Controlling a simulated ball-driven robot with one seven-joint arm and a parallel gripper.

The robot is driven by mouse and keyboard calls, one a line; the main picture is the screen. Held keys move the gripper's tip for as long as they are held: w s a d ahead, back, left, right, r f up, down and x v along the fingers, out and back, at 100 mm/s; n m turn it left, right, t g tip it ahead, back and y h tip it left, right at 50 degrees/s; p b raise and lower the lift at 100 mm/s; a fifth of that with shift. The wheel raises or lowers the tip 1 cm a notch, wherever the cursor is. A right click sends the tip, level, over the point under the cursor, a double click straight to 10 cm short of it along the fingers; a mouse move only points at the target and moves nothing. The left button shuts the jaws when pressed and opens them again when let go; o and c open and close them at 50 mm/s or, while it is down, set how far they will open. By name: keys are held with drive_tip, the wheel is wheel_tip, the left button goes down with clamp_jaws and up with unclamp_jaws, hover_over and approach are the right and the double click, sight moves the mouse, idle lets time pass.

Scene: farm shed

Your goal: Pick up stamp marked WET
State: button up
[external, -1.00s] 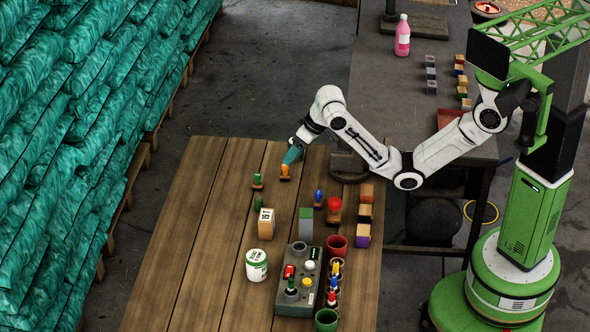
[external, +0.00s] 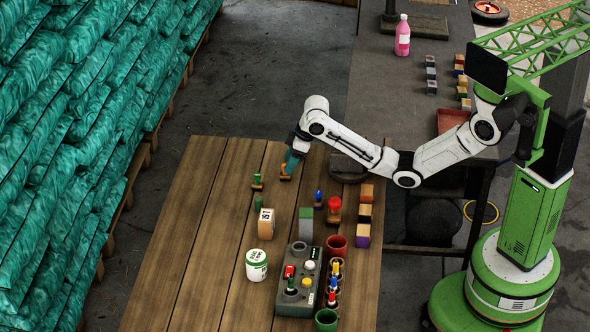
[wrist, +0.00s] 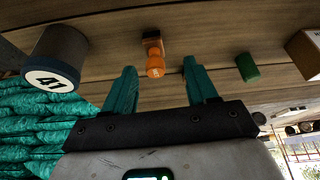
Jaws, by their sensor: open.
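Several small stamps stand on the wooden table (external: 215,210). An orange-handled stamp (external: 285,171) is just under my gripper (external: 291,162); in the wrist view it also shows (wrist: 154,58), ahead of the open teal fingertips and between their lines. Nothing is between the fingers. A green-handled stamp (external: 257,182) is to its left, a blue one (external: 318,198) and a red one (external: 335,208) to its right and nearer. I cannot read WET on any stamp; a small pale mark on the orange handle is too small to read.
A green cylinder (wrist: 247,67) and a dark cylinder numbered 41 (wrist: 57,55) flank the orange stamp in the wrist view. A numbered block (external: 266,224), a control box (external: 300,285) and a white tub (external: 256,265) stand nearer. The table's left side is clear.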

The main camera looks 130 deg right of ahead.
drive_tip(key=shift+s+d+p+x, duration=0.1)
drive_tip(key=shift+p+x, duration=0.05)
drive_tip(key=shift+x, duration=1.2)
drive_tip(key=shift+s+d+p+x, duration=0.1)
drive_tip(key=shift+s+p+x, duration=0.05)
drive_tip(key=shift+x, duration=1.25)
clamp_jaws()
